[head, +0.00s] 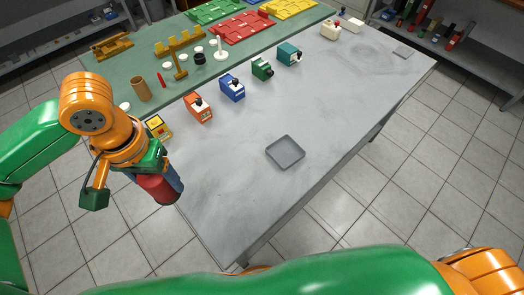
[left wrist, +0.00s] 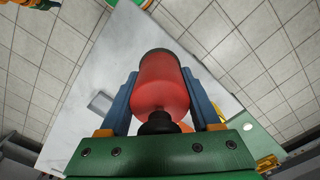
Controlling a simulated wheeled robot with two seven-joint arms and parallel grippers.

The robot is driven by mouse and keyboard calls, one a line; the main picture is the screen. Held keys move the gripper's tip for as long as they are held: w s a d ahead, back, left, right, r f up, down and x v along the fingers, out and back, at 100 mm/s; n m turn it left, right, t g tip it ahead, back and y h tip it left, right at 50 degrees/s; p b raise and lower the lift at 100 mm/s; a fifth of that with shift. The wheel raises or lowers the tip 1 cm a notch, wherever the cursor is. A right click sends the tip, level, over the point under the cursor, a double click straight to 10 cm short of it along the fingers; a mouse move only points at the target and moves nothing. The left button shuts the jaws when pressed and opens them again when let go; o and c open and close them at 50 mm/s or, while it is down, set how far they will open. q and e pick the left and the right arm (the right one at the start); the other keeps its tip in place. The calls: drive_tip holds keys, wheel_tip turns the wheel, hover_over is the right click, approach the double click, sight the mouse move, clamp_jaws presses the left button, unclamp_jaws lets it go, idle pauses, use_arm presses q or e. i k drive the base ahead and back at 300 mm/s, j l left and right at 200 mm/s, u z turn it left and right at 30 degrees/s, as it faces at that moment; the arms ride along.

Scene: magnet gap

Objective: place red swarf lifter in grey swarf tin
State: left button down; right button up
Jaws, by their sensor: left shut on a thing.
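The red swarf lifter (left wrist: 162,85) is a red cylinder with a dark end and a black knob. My left gripper (left wrist: 163,100) is shut on it, with a blue finger on each side. In the head view the red lifter (head: 155,188) hangs below my left gripper (head: 160,180), near the table's left edge and partly hidden by the gripper. The grey swarf tin (head: 285,152) is a shallow, empty square tray on the grey table, to the right of the gripper. It also shows in the left wrist view (left wrist: 100,103), left of the lifter. My right gripper is not in view.
A row of blocks stands along the grey table (head: 330,110): yellow (head: 158,128), orange (head: 198,108), blue (head: 232,88), green (head: 262,69) and teal (head: 289,54). A green bench behind holds a brown cup (head: 141,90) and a yellow rack (head: 179,50). The table around the tin is clear.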

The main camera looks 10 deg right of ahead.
sight(285, 153)
drive_tip(key=i+l, duration=0.15)
drive_tip(key=l, duration=0.15)
drive_tip(key=i+l, duration=0.1)
drive_tip(key=l, duration=0.25)
drive_tip(key=i+l, duration=0.15)
drive_tip(key=l, duration=0.15)
drive_tip(key=i+l, duration=0.1)
drive_tip(key=l, duration=0.2)
